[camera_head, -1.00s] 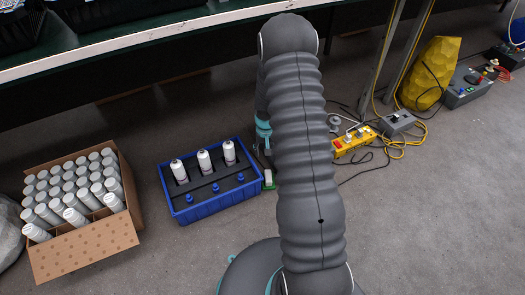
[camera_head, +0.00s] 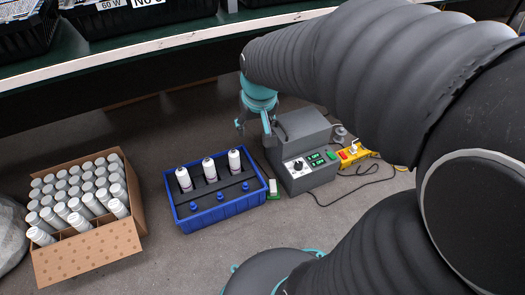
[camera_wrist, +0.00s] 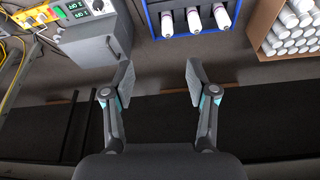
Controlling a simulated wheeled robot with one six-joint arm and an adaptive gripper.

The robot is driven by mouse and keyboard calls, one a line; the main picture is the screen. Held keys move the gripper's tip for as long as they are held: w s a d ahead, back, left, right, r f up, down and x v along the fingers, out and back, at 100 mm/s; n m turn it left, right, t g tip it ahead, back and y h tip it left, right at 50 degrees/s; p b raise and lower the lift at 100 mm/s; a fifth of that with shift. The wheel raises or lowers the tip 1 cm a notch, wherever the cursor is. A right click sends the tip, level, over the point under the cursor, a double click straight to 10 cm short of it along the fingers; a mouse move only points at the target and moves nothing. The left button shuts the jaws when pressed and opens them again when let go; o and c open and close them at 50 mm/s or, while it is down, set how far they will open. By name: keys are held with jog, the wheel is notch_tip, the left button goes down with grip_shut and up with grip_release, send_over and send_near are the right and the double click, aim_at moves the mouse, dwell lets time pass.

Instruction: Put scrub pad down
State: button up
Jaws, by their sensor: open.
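A small white and green block, which looks like the scrub pad (camera_head: 273,189), is on the floor between the blue crate and the grey box. It seems to stand upright with green at its foot; its exact form is too small to tell. I cannot make it out in the wrist view. My gripper (camera_head: 253,128) is above and behind it, apart from it, near the grey box's top left edge. In the wrist view my gripper (camera_wrist: 160,82) has its two fingers wide apart with nothing between them.
A blue crate (camera_head: 224,211) holds white bottles and blue knobs. A grey box (camera_head: 307,177) with a dial stands right of it. A cardboard carton (camera_head: 85,254) of white canisters is at left. A yellow switch box (camera_head: 355,153) and cables lie behind. A shelf edge (camera_head: 160,47) runs across the back.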

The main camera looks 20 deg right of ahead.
jog(key=s+a+r+t, duration=0.1)
jog(key=s+r, duration=0.1)
jog(key=s, duration=0.5)
jog(key=s+a+r+n, duration=0.1)
jog(key=s+a+r, duration=0.1)
jog(key=s, duration=0.5)
jog(key=shift+a+r+t, duration=0.25)
jog(key=shift+r+t, duration=0.15)
jog(key=shift+r, duration=0.05)
jog(key=shift+s+r, duration=0.1)
notch_tip(320, 180, up, 4)
jog(key=p, duration=0.4)
jog(key=shift+r+p, duration=0.25)
jog(key=shift+p, duration=0.1)
